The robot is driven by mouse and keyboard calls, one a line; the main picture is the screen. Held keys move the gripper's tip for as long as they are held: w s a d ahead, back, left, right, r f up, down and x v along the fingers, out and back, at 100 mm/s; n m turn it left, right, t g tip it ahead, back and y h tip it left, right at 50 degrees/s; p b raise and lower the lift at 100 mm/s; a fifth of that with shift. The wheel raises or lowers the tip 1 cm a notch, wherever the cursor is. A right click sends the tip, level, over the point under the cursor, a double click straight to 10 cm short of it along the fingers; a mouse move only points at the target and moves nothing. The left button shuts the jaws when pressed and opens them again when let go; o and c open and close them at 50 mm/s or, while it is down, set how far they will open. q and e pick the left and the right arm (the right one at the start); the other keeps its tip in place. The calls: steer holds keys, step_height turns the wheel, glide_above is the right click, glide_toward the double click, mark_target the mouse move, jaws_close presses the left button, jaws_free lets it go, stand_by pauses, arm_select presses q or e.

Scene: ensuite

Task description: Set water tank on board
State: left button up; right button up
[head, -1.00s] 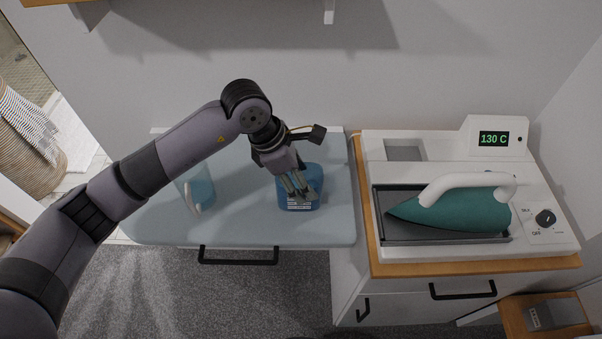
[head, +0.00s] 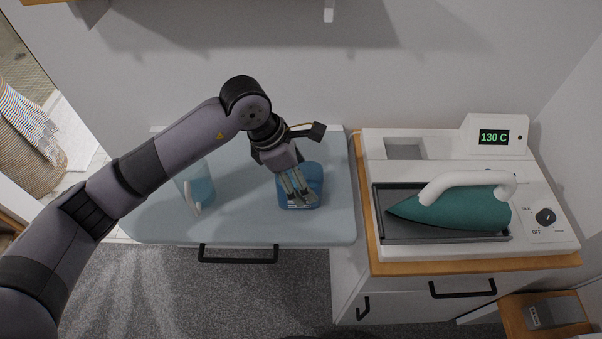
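My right gripper is not in view.
A teal iron (head: 460,212) rests on the white steam station (head: 440,165), whose display reads 130 C. An empty recess (head: 405,149) shows at its back left.

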arm_select(q)
steer(key=b+v, duration=0.3)
steer(key=v, duration=0.8)
steer(key=shift+a+r, duration=0.2)
steer(key=shift+r, duration=0.15)
steer(key=shift+s+f, duration=0.1)
